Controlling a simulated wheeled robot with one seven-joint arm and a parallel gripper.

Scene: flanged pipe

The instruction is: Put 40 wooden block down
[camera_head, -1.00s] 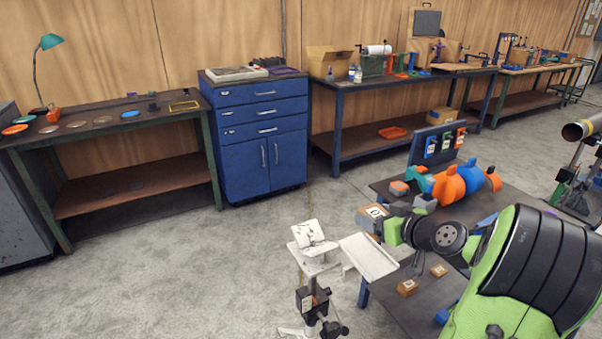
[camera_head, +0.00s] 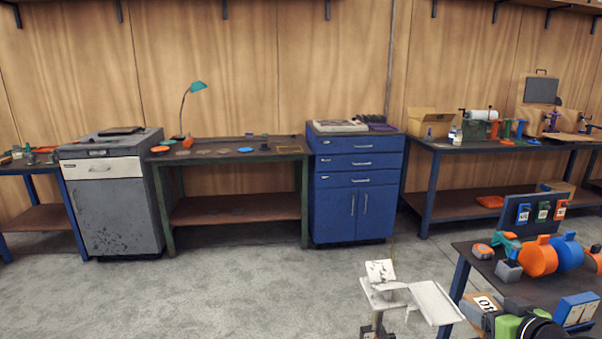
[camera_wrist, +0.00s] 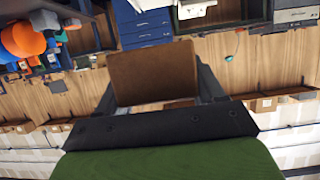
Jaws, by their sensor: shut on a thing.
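The wooden block (camera_head: 472,313) shows at the lower right of the head view, with a white label bearing dark digits on its face. In the wrist view it is a plain brown block (camera_wrist: 154,70) between the two dark fingers. My gripper (camera_wrist: 155,88) is shut on it. In the head view my gripper (camera_head: 510,311) shows only in part, at the bottom edge, and the block stands out from it to the left. The block appears held up in front of the dark workbench (camera_head: 541,288). Its underside is hidden.
The workbench holds orange and blue pipe parts (camera_head: 540,256) and a panel with coloured tags (camera_head: 541,215). A white stand with a tray (camera_head: 435,303) is left of the block. A blue cabinet (camera_head: 358,190) and a green-legged table (camera_head: 235,153) line the wall. Open floor lies between.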

